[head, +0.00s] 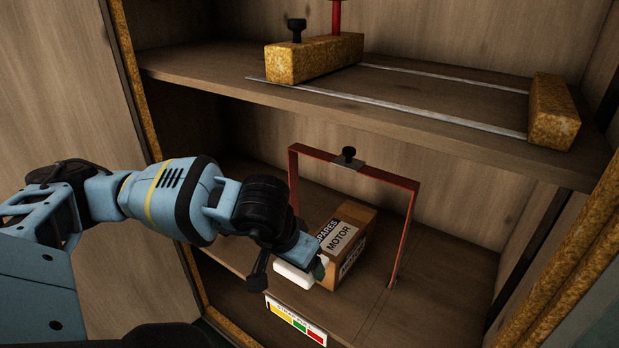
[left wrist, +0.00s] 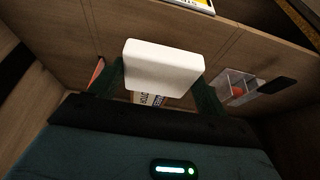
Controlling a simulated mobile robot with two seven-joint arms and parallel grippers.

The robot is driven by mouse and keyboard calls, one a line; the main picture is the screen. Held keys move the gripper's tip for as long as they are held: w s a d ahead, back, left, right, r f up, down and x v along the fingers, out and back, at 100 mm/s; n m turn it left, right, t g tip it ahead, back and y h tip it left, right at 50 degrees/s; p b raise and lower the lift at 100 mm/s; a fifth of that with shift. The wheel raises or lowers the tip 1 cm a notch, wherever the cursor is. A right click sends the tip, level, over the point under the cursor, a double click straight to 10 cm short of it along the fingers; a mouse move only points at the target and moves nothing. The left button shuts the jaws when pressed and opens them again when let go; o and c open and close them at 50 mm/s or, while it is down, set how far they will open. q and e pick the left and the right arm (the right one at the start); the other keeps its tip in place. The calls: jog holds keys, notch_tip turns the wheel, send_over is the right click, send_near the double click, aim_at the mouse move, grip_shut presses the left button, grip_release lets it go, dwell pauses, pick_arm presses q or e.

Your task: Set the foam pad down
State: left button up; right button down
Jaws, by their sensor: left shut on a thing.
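The foam pad is a white block with rounded edges. It shows in the head view (head: 293,275), in front of the cardboard box, and large in the left wrist view (left wrist: 163,66). My left gripper (head: 308,263) is shut on it; the dark green fingers flank the pad in the wrist view (left wrist: 162,84). The pad is over the front part of the lower shelf (head: 375,310); I cannot tell whether it touches the shelf. My arm hides part of the shelf to the left. My right gripper is not in view.
A box (head: 352,250) marked MOTOR stands close beyond the gripper, under a red frame (head: 405,222). A coloured label (head: 296,320) is on the lower shelf's front. The upper shelf (head: 215,75) holds yellow-brown blocks and rails. A compartment tray (left wrist: 236,84) shows in the wrist view.

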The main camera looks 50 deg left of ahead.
pick_arm(q)
jog(key=shift+s+d, duration=0.2)
jog(key=shift+s, duration=0.55)
